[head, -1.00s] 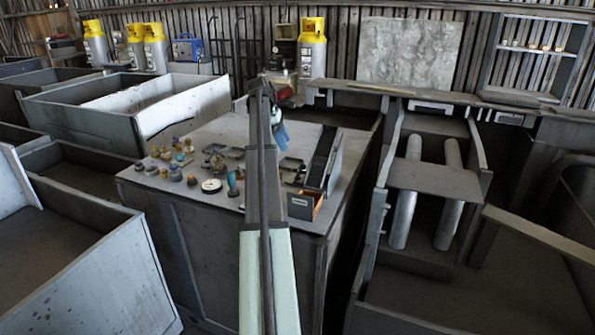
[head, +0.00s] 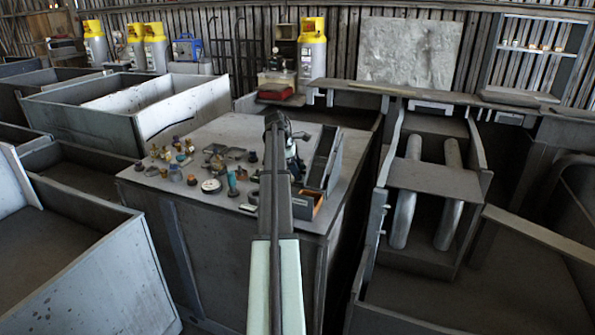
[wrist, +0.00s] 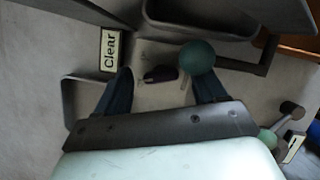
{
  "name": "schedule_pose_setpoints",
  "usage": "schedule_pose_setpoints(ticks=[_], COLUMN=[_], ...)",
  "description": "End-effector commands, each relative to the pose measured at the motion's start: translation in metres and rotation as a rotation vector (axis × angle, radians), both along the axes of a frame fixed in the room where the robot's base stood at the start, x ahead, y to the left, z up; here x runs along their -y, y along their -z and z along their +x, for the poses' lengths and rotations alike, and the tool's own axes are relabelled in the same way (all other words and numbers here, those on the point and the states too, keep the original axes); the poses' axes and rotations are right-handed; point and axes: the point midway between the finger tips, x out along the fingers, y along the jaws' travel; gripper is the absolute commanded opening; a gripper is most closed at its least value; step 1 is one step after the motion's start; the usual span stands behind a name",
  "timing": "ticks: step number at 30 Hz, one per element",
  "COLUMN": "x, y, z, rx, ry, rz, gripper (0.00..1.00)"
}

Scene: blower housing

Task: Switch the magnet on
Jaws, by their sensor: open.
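My gripper (wrist: 163,80) is open, its two dark blue fingers pointing down at the grey bench top. A teal ball knob (wrist: 197,57) shows by the tip of the right finger; whether they touch I cannot tell. A small dark lever-like piece (wrist: 160,73) lies between the fingers. A label plate reading "Clear" (wrist: 110,50) is beyond the left finger. No part is clearly marked as the magnet or its switch. In the head view my gripper is low over the right part of the bench (head: 190,240), mostly hidden behind my arm.
Several small knobs and fittings stand on the bench's left part, with a round dial (head: 211,186) and a teal cylinder (head: 232,180). An orange-fronted bin (head: 307,203) is close at right. In the wrist view a second teal-ended piece (wrist: 267,138) and a dark cylinder (wrist: 291,109) lie right.

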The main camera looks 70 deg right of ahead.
Motion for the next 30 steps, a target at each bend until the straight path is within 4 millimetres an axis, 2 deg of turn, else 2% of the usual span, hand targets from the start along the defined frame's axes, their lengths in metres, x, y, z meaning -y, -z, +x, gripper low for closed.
schedule_pose_setpoints(ticks=[11, 27, 30], x=[0.0007, 0.0006, 0.0006], y=[0.0031, 0.003, 0.003], z=[-0.0013, -0.0013, -0.0012], rx=[0.0, 0.0, 0.0], ry=[0.0, 0.0, 0.001], rz=[0.0, 0.0, 0.0], gripper=[0.69, 0.18, 0.14])
